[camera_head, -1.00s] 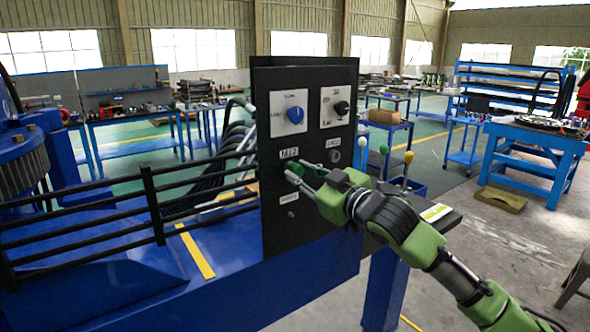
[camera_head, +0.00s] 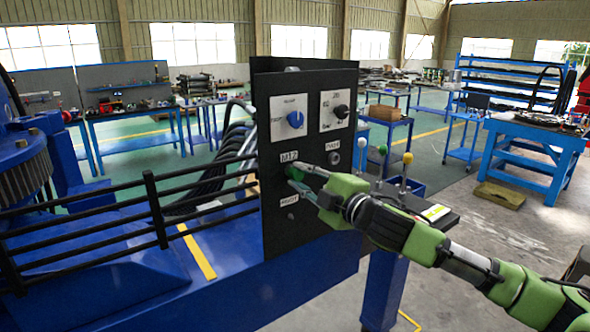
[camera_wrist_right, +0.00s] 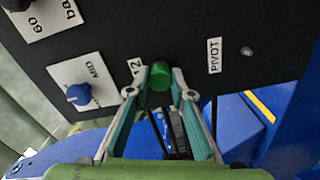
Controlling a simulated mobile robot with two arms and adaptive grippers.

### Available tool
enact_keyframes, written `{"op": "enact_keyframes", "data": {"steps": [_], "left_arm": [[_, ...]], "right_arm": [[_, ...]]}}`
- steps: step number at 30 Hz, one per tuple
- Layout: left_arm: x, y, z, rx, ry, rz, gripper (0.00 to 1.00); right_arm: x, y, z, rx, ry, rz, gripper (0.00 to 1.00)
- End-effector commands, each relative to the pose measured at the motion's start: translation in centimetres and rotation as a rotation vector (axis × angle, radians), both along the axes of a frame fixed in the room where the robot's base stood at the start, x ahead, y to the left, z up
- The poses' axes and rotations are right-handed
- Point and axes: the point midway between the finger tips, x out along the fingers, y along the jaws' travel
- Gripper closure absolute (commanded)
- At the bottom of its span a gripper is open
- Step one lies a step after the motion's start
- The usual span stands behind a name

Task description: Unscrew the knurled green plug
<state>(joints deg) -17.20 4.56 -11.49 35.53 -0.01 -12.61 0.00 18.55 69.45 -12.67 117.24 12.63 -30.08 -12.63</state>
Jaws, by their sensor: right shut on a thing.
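The knurled green plug (camera_head: 295,171) sits on the front of the black panel (camera_head: 273,227), under a white label that seems to read M12. In the right wrist view the green plug (camera_wrist_right: 160,77) is between the two fingertips, its round end facing the camera. My right gripper (camera_head: 291,178) reaches in from the right and is shut on the plug; in the right wrist view its fingertips (camera_wrist_right: 160,82) lie on either side of it. The fingers partly hide the plug in the head view. My left gripper is not in view.
Above the plug are a blue knob (camera_head: 295,119) and a black knob (camera_head: 341,111) on white plates. A PIVOT label (camera_wrist_right: 214,56) is beside the plug. Ball-topped levers, one yellow (camera_head: 407,158), stand right of the panel near my arm. A black railing (camera_head: 150,200) runs left.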

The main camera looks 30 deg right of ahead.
Motion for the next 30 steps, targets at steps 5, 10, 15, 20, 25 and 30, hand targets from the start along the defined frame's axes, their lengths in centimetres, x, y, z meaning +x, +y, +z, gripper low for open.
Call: {"op": "enact_keyframes", "data": {"steps": [5,10,15,20,25,30], "left_arm": [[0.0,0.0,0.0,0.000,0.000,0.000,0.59],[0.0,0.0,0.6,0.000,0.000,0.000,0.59],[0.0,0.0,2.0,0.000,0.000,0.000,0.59],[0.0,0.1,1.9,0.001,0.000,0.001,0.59],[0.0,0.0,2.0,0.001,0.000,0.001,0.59],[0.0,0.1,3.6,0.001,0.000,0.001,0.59]], "right_arm": [[0.0,0.1,-0.4,-0.024,0.003,0.001,1.00],[0.0,0.0,-0.1,-0.107,-0.001,0.000,1.00],[-0.1,0.1,-0.1,-0.407,-0.024,0.003,1.00],[-0.1,0.1,-0.4,-0.474,-0.031,0.004,1.00],[-0.1,0.1,-0.4,-0.477,-0.031,0.004,1.00],[-0.1,0.1,0.1,-0.716,-0.049,0.006,1.00]]}}
